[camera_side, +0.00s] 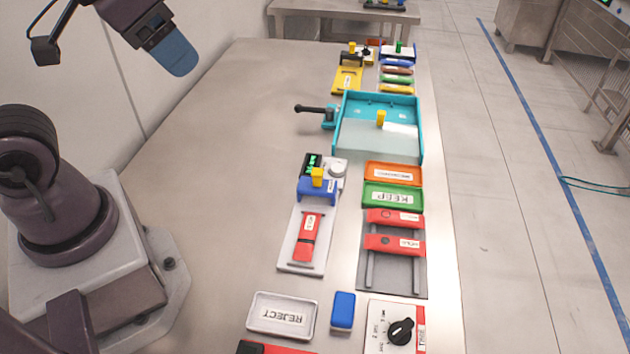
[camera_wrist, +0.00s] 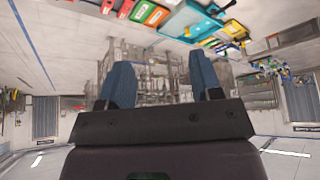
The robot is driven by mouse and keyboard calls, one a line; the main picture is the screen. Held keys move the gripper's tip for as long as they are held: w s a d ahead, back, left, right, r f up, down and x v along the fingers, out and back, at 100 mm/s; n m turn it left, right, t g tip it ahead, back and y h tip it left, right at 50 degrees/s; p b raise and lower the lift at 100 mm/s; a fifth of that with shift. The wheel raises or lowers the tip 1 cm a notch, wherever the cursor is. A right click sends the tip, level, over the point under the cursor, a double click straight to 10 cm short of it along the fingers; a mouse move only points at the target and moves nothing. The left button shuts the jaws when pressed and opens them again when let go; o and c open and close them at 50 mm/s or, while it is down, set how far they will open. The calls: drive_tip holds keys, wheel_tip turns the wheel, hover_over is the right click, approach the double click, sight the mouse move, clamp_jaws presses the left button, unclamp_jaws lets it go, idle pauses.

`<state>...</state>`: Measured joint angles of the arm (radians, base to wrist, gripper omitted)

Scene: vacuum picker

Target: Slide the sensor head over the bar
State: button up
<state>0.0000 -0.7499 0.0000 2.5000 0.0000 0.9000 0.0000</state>
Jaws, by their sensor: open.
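A blue block with a yellow knob (camera_side: 317,184), which looks like the sensor head, stands at the far end of a white plate (camera_side: 288,262), beside a dark green-lit display (camera_side: 312,163). A red bar (camera_side: 307,236) with a dark band lies lengthwise on that plate, on the near side of the block and apart from it. My gripper (camera_side: 177,57) is high at the upper left of the side view, far from both. In the wrist view my gripper (camera_wrist: 162,78) shows two blue fingers spread apart with nothing between them.
A teal tray (camera_side: 421,135) with a side handle stands behind. Orange (camera_side: 393,174) and green KEEP (camera_side: 393,197) trays and a grey rack with red bars (camera_side: 394,243) are to the right. A REJECT tray (camera_side: 282,315), blue block (camera_side: 342,311) and dial (camera_side: 400,332) are nearest. The table's left side is clear.

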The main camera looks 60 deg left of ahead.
drive_tip(key=shift+c, duration=1.1)
drive_tip(key=shift+w+f, duration=0.1)
drive_tip(key=shift+f, duration=0.2)
drive_tip(key=shift+c, duration=0.2)
drive_tip(key=m+g, duration=0.6)
drive_tip(key=m, duration=0.3)
hover_over(318, 173)
wheel_tip(318, 173, down, 17)
wheel_tip(318, 173, down, 12)
drive_tip(key=shift+f, duration=0.2)
